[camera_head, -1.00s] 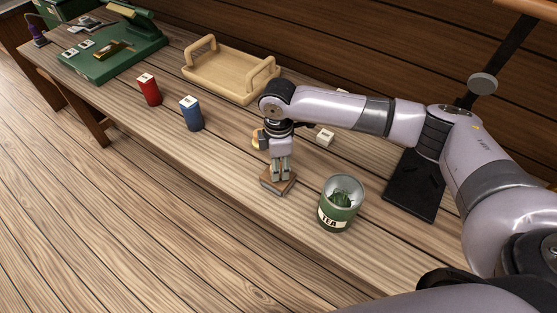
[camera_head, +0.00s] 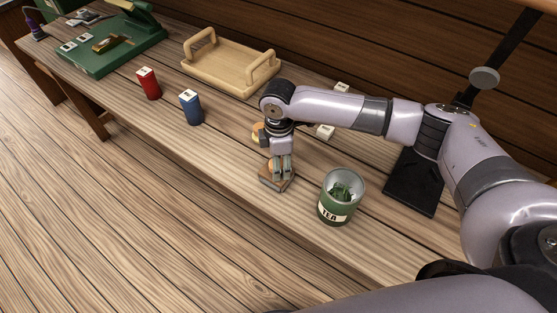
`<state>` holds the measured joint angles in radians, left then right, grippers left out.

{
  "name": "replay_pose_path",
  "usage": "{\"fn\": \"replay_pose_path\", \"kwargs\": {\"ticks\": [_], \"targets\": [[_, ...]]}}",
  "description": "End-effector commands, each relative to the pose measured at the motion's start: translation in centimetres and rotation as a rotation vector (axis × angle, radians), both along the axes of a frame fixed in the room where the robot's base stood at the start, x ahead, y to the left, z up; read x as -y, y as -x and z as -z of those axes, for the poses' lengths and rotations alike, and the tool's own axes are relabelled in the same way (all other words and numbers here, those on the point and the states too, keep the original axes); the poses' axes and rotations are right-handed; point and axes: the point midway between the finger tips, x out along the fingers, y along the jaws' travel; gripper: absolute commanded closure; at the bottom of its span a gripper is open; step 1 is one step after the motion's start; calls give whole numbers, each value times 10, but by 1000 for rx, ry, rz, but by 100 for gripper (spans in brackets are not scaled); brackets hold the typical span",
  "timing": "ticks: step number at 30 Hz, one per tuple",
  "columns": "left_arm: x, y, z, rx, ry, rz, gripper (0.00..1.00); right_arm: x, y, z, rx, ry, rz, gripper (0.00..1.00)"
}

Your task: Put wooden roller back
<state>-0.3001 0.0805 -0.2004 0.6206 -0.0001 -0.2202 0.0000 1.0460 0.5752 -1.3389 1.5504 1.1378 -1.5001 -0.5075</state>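My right gripper (camera_head: 280,176) points down at the front part of the wooden table, close over a small brown and grey block-like piece (camera_head: 268,183). Brown wood shows at its fingertips, but the fingers cover much of it, so I cannot tell whether they are shut on it. I cannot clearly make out which piece is the wooden roller. My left gripper is not in view.
A green TEA tin (camera_head: 341,197) with leaves stands right of the gripper. Blue (camera_head: 191,108) and red (camera_head: 149,84) canisters stand left. Behind are a wooden tray (camera_head: 228,72), small white blocks (camera_head: 325,131) and a black mat (camera_head: 412,185). A green board (camera_head: 105,58) is far left.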

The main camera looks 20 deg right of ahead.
Motion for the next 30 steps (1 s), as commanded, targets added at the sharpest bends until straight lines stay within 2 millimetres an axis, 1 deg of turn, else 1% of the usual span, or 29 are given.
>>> {"fn": "replay_pose_path", "kwargs": {"ticks": [3,11,14,17,18,20,23,24,26,30], "targets": [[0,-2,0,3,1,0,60,0,0,-1,0,-1,-1,47],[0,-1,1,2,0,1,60,-1,-1,-2,2,-2,-1,47],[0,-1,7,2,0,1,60,-1,-1,-3,4,-1,-1,47],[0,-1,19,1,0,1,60,0,-2,-5,6,-2,-1,47],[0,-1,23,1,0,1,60,-1,-3,-10,8,-3,-2,47],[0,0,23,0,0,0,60,-1,-3,-28,9,-5,-1,47],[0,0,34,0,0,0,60,-1,-4,-51,9,-5,-1,47],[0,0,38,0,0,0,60,-1,-4,-61,9,-5,-1,47],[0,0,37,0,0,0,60,-1,-4,-79,9,-5,-1,47],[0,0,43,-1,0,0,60,-1,-4,-115,9,-4,-2,47]]}}
